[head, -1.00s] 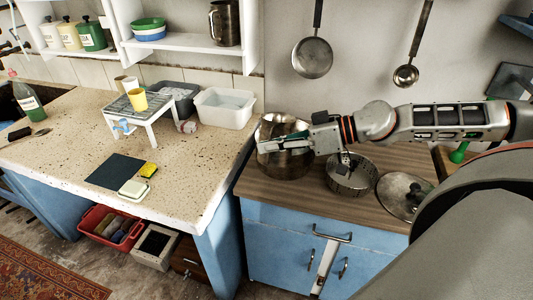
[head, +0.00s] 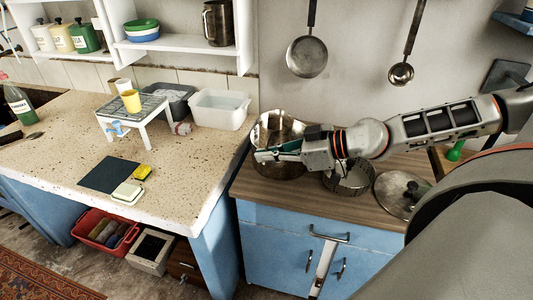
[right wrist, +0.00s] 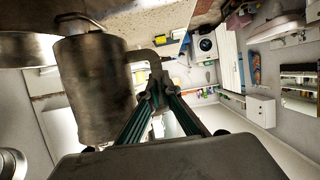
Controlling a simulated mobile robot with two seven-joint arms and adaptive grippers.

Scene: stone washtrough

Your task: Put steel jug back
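A grey steel jug (right wrist: 92,90) is large and close in the right wrist view, its handle towards my fingers. My right gripper (right wrist: 156,84) has its fingertips drawn together on that handle. In the head view my right gripper (head: 262,155) comes in from the right and points left, over the front of a steel pot (head: 292,130) on the wooden-topped cabinet. There I cannot clearly part the held jug from the pot behind it. Another metal jug (head: 217,22) with a handle stands on the wall shelf (head: 185,44). My left gripper is not in view.
A colander (head: 350,180) and a lid (head: 400,192) sit on the cabinet top (head: 320,205). A pan (head: 307,57) and a ladle (head: 401,73) hang above. A white basin (head: 220,110) and a small rack (head: 135,108) stand on the speckled worktop (head: 190,175). Its front right is clear.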

